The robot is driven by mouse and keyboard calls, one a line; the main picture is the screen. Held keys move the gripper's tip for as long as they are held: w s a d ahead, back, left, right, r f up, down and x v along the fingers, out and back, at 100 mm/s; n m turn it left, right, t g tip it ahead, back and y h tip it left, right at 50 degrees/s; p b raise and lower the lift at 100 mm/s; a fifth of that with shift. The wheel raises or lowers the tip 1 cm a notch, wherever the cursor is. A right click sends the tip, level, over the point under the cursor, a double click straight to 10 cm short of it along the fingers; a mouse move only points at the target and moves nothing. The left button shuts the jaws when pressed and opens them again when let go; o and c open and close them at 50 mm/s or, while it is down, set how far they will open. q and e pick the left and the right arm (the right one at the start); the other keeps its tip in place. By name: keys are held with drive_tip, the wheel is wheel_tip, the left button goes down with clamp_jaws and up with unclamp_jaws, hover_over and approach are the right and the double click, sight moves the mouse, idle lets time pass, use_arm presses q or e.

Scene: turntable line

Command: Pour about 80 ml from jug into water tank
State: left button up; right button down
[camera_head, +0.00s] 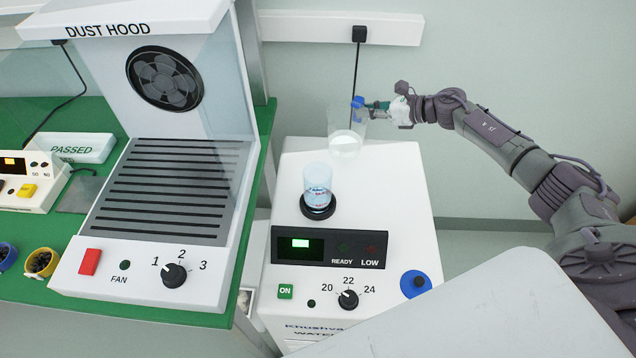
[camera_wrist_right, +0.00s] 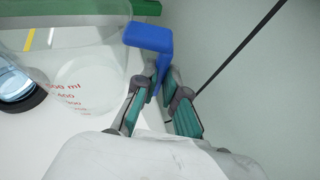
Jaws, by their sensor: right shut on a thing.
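The clear jug (camera_head: 346,130) has a blue handle (camera_head: 358,102) and some liquid low inside. My right gripper (camera_head: 378,105) is shut on the handle. The jug looks roughly upright at the back of the white machine; I cannot tell how high it is. In the right wrist view the jug (camera_wrist_right: 85,85) shows red ml marks, and my right gripper (camera_wrist_right: 160,95) has its teal pads at the blue handle (camera_wrist_right: 150,38). The water tank (camera_head: 317,180), a clear bluish cylinder, stands in a black ring in front of the jug. It is partly seen in the right wrist view (camera_wrist_right: 14,82). My left gripper is out of view.
The white machine (camera_head: 400,190) has a lit green display (camera_head: 300,243), READY and LOW lamps, a temperature knob (camera_head: 348,299) and a blue round part (camera_head: 415,284). A dust hood (camera_head: 160,190) stands left on a green bench. A black cord (camera_head: 355,70) hangs behind the jug.

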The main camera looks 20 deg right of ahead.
sight(360, 105)
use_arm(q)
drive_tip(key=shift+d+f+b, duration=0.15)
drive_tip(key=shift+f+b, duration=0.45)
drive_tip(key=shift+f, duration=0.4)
use_arm(e)
drive_tip(key=shift+w+f, duration=0.1)
drive_tip(key=shift+f, duration=0.8)
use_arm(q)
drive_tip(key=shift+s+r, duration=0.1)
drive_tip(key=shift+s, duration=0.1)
use_arm(e)
drive_tip(key=shift+r, duration=0.1)
